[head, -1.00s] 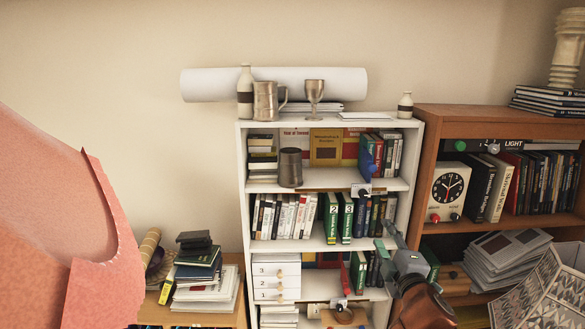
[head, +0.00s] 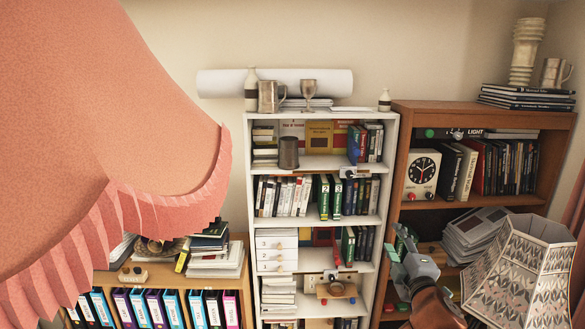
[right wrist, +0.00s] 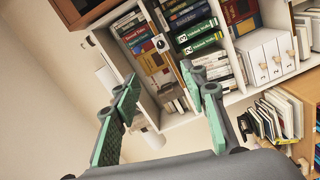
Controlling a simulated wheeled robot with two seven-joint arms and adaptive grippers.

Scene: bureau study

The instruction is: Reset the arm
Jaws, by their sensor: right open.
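My right gripper (head: 398,252) shows at the lower right of the head view, in front of the gap between the white bookcase (head: 249,190) and the brown bookcase (head: 402,152). Its green-padded fingers are apart. In the right wrist view the gripper (right wrist: 165,88) is open with nothing between its fingers, and the white bookcase's shelves of books stand beyond it, tilted in the picture. My left gripper is in neither view.
A large pink lampshade (head: 120,110) fills the upper left of the head view. A patterned lampshade (head: 520,270) stands at the lower right, close to my right arm. A low wooden shelf (head: 240,285) holds binders. A clock (head: 422,168) sits in the brown bookcase.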

